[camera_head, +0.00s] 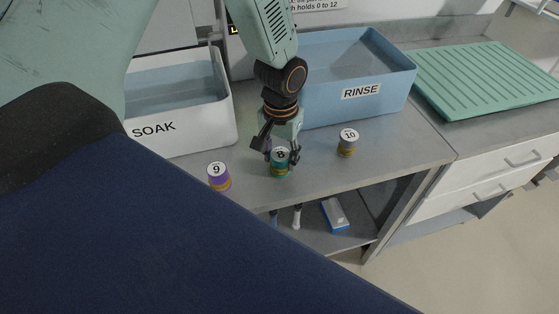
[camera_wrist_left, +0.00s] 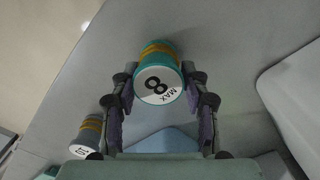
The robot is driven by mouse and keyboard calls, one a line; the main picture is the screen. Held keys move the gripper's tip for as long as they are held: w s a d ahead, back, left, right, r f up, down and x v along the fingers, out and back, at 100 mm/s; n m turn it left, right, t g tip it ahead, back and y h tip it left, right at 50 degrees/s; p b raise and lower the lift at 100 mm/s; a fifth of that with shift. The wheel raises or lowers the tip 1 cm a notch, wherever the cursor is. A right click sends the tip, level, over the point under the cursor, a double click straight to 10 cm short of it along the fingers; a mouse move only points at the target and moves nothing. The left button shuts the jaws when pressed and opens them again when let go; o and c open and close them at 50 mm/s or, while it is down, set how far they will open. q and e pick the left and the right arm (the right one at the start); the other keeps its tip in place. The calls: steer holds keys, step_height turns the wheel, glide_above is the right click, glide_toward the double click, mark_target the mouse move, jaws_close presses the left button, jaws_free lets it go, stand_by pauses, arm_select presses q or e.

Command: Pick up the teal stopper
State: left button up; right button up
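The teal stopper (camera_head: 280,168) has a white top marked 8 and a yellow band. It stands upright on the grey bench. My left gripper (camera_head: 281,152) points down over it from behind, with a finger on each side. In the left wrist view the teal stopper (camera_wrist_left: 158,75) lies between the fingertips of my left gripper (camera_wrist_left: 160,78). The fingers are spread about as wide as the stopper and look open; any gap is very narrow. My right gripper is not in view.
A purple stopper (camera_head: 219,178) marked 9 stands to the left, and a grey stopper (camera_head: 347,143) marked 10 to the right. Behind are the white SOAK tub (camera_head: 190,136) and blue RINSE tub (camera_head: 330,108). A green ribbed mat (camera_head: 490,75) lies at right. The bench's front edge is close.

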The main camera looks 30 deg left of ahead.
arm_select(q)
steer(key=shift+s+d+r, duration=0.1)
steer(key=shift+d, duration=0.1)
steer(key=shift+c, duration=1.3)
steer(key=shift+a, duration=0.15)
steer(key=c, duration=0.4)
